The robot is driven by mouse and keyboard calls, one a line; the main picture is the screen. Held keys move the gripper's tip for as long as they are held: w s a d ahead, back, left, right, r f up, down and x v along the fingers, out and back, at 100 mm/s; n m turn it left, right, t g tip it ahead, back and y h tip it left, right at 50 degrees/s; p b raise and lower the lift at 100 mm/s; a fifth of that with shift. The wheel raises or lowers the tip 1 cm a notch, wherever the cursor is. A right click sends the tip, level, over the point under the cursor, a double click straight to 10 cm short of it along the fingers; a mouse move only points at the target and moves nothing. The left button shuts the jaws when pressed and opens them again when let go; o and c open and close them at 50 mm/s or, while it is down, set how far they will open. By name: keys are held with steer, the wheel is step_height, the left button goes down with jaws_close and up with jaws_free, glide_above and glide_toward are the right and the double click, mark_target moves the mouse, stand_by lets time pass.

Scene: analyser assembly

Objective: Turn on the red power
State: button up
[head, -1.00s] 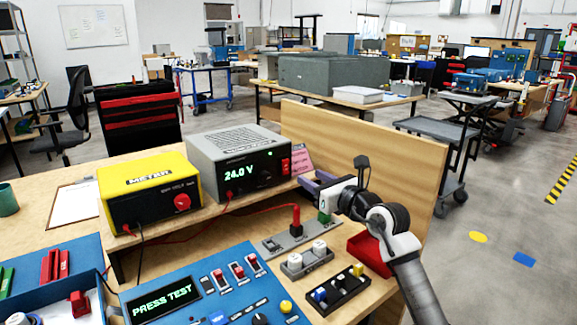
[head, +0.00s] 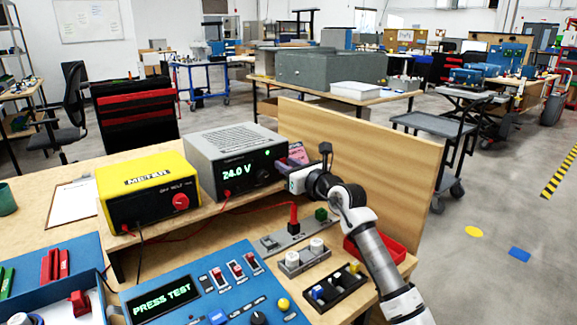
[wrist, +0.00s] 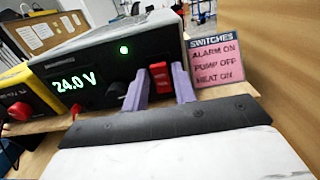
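The grey power supply (head: 235,155) stands on the raised shelf, its display reading 24.0 V and a green light lit. Its red power switch (wrist: 160,77) shows in the wrist view at the right of the front panel; in the head view my gripper hides it. My gripper (head: 284,164) is at the right end of that panel. In the wrist view its two purple fingers (wrist: 159,82) stand apart, one on each side of the red switch. It holds nothing; I cannot tell whether the fingertips touch the panel.
A pink switches card (wrist: 217,62) stands just right of the fingers, before a wooden side panel (head: 360,155). A yellow meter (head: 150,190) is left of the supply. Below are a blue PRESS TEST panel (head: 190,285), a block with a red plug (head: 294,217) and a red bin (head: 374,250).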

jaws_close()
steer(key=t+b, duration=0.1)
steer(key=b, duration=0.1)
steer(key=shift+f+y+b, duration=0.15)
steer(key=shift+y+b, duration=0.2)
steer(key=shift+y, duration=0.05)
steer(key=shift+o, duration=1.8)
jaws_free()
steer(key=shift+s, duration=0.1)
steer(key=b+v, duration=0.1)
steer(key=v, duration=1.2)
steer(key=shift+s+d+b, duration=0.25)
steer(key=shift+s+b, duration=0.1)
steer(key=shift+b, duration=0.05)
